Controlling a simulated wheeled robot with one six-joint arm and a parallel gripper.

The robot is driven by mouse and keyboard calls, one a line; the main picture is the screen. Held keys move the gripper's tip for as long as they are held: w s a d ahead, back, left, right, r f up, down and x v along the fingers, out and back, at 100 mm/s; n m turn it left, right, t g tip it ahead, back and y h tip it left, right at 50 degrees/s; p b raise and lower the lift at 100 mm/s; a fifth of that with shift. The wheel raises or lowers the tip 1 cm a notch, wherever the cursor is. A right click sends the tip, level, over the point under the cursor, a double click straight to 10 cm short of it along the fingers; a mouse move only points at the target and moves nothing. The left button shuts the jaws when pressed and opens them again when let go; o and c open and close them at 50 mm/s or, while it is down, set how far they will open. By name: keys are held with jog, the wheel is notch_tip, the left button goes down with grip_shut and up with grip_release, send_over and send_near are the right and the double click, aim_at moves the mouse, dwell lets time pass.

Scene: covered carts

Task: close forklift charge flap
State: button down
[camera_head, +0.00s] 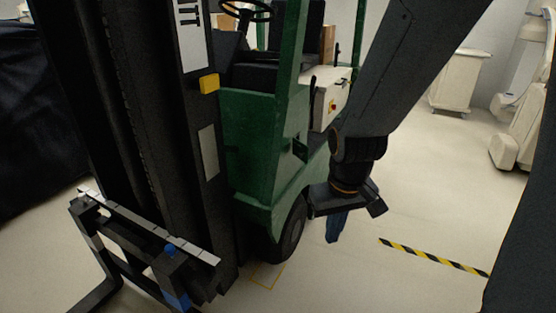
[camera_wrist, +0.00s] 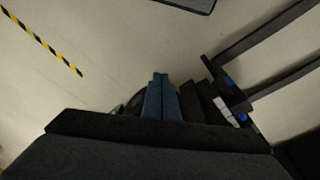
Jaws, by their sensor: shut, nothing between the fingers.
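The green forklift (camera_head: 255,135) stands left of my arm, with its dark mast in front. A beige box (camera_head: 331,97) with a red and yellow button sits on its side near the seat. A dark recess (camera_head: 300,148) shows in the green side panel. I cannot make out the charge flap for sure in either view. My gripper (camera_head: 335,236) hangs low beside the front wheel (camera_head: 292,229), pointing down, its blue fingers together and empty. In the wrist view the shut fingers (camera_wrist: 161,76) point over the floor, left of the fork carriage (camera_wrist: 228,94).
The forks (camera_wrist: 275,38) reach out in front of the forklift. Yellow-black tape (camera_head: 432,257) marks the floor on the right. A covered cart (camera_head: 459,80) stands at the back right. A black-draped shape (camera_head: 35,120) is at the far left. The floor right of the wheel is clear.

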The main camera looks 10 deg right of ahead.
jog(key=w+f+n+t, duration=0.2)
jog(key=w+n+t, duration=0.3)
jog(key=w, duration=0.9)
jog(key=w+d+f+n+t+y, duration=0.1)
jog(key=w+f+n+t, duration=0.2)
jog(key=w, duration=1.2)
jog(key=w+f+n+t, duration=0.3)
jog(key=w+n+t, duration=0.5)
jog(key=w, duration=0.6)
jog(key=shift+w+d+n+y, duration=0.15)
jog(key=shift+w+n+y, duration=0.2)
jog(key=shift+n, duration=0.85)
jog(key=shift+d+y, duration=0.15)
jog(key=shift+y, duration=0.3)
